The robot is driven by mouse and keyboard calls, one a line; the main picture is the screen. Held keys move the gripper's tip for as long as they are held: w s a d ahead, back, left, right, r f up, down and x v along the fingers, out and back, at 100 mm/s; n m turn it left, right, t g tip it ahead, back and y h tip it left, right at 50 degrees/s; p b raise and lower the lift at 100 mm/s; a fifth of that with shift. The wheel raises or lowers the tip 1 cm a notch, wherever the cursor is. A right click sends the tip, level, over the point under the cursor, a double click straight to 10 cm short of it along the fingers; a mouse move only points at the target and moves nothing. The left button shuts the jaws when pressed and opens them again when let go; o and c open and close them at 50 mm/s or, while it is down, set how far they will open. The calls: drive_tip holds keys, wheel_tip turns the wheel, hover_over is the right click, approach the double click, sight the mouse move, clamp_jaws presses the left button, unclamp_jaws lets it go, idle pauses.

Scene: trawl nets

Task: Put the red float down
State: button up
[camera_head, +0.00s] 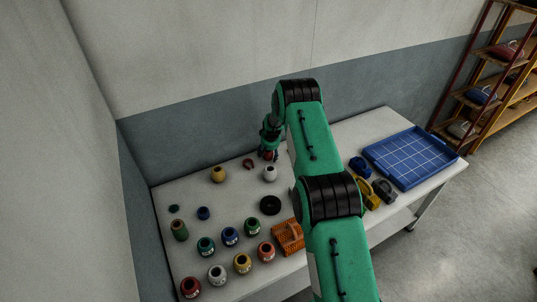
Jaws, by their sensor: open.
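My gripper (268,152) is small in the head view, at the far side of the white table near the wall. It points down and its jaws are open. A small red patch shows at its fingertips, which looks like the red float (268,156). The fingers partly hide it, and I cannot tell whether they touch it. A yellow float (219,174) stands to the left, and a white float (270,173) stands just in front of my gripper. A dark red item (248,163) lies left of my gripper; its shape is unclear.
Several coloured jars, such as a blue one (229,238), stand at the front left. A black disc (270,205) and an orange basket (288,236) are mid-table. A blue tray (420,155) lies right, beside yellow (370,195) and grey pieces (384,190). My arm hides the table's middle.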

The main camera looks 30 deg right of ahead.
drive_tip(key=v, duration=1.2)
idle(0.4)
drive_tip(key=shift+r, duration=0.1)
drive_tip(key=shift+r, duration=0.1)
idle(0.4)
